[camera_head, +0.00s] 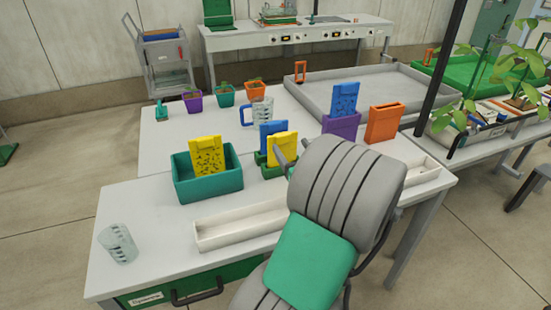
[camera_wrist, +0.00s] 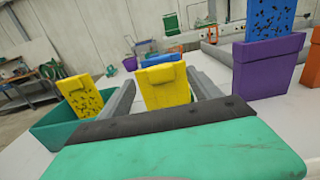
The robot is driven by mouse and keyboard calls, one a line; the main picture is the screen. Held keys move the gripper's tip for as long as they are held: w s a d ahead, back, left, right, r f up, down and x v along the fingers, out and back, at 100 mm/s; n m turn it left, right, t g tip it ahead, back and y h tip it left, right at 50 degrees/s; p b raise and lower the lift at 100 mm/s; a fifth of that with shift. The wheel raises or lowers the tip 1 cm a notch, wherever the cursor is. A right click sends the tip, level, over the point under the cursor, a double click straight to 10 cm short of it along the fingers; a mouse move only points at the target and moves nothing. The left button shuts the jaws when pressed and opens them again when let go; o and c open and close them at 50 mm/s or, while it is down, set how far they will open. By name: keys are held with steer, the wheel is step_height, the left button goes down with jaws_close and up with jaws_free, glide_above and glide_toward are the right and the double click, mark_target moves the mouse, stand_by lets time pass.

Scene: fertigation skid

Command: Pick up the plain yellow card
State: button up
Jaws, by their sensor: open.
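The plain yellow card (camera_head: 285,146) stands upright in a small green holder (camera_head: 268,168) on the white table, in front of a blue card (camera_head: 271,130). In the wrist view the plain yellow card (camera_wrist: 167,90) shows between the two grey fingers of my open gripper (camera_wrist: 162,80), with a gap visible on its left side. Whether either finger touches it I cannot tell. In the head view my gripper (camera_head: 293,150) reaches the card from the right, and my wrist hides part of the holder. A speckled yellow card (camera_head: 207,155) stands in a teal box (camera_head: 209,185) to the left.
A purple holder (camera_head: 341,126) with a speckled blue card (camera_head: 344,98) and an orange holder (camera_head: 384,123) stand to the right. A clear jug (camera_head: 262,111) stands behind. A white trough (camera_head: 239,222) lies in front. The front left tabletop is mostly free beside a clear beaker (camera_head: 118,244).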

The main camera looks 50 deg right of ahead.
mark_target(284, 137)
steer(key=x, duration=0.7)
steer(key=shift+w+d, duration=0.1)
steer(key=shift+w, duration=0.2)
steer(key=shift+c, duration=0.4)
jaws_close()
